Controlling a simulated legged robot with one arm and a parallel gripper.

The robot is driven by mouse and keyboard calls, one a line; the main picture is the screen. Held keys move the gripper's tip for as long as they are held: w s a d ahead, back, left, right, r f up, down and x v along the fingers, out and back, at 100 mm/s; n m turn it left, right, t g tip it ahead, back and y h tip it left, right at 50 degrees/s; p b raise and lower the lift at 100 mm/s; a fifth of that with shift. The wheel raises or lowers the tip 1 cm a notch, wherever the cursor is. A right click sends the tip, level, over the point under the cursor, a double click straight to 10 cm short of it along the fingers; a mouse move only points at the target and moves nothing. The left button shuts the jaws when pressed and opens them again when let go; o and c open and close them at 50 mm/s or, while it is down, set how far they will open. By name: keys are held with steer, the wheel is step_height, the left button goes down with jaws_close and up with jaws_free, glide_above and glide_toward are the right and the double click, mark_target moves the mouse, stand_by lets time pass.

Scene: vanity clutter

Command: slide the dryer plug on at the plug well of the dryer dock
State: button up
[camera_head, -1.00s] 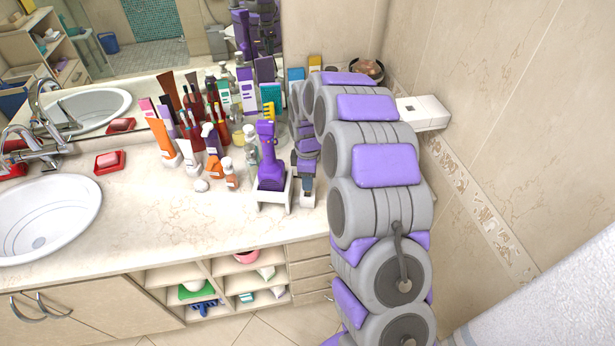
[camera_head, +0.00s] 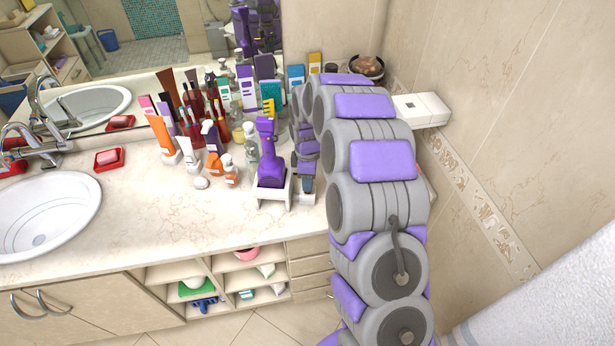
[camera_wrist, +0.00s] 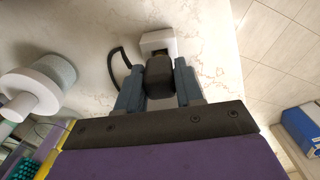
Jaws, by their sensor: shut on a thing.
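In the wrist view my gripper (camera_wrist: 158,88) is shut on the dark dryer plug (camera_wrist: 159,72), with one blue-grey finger on each side. A small white block with a dark opening (camera_wrist: 157,40), apparently the plug well, lies just past the plug. The plug's far end overlaps it in the picture; I cannot tell whether it is inside. A black cord (camera_wrist: 114,62) loops beside the left finger. In the head view my gripper (camera_head: 307,188) is low over the counter, just right of a purple dryer (camera_head: 268,150) upright in a white dock (camera_head: 273,194). The plug is not clear there.
Several bottles and tubes (camera_head: 213,160) crowd the counter left of and behind the dryer. A soap dish (camera_head: 109,158) and sink (camera_head: 45,215) are farther left. The front counter (camera_head: 190,225) is clear. A white wall box (camera_head: 421,109) is beyond my arm.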

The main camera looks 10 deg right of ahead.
steer(key=shift+f, duration=1.1)
steer(key=o, duration=1.2)
steer(key=shift+c, duration=0.2)
step_height(320, 180, up, 17)
steer(key=p, duration=0.1)
steer(key=shift+r, duration=0.2)
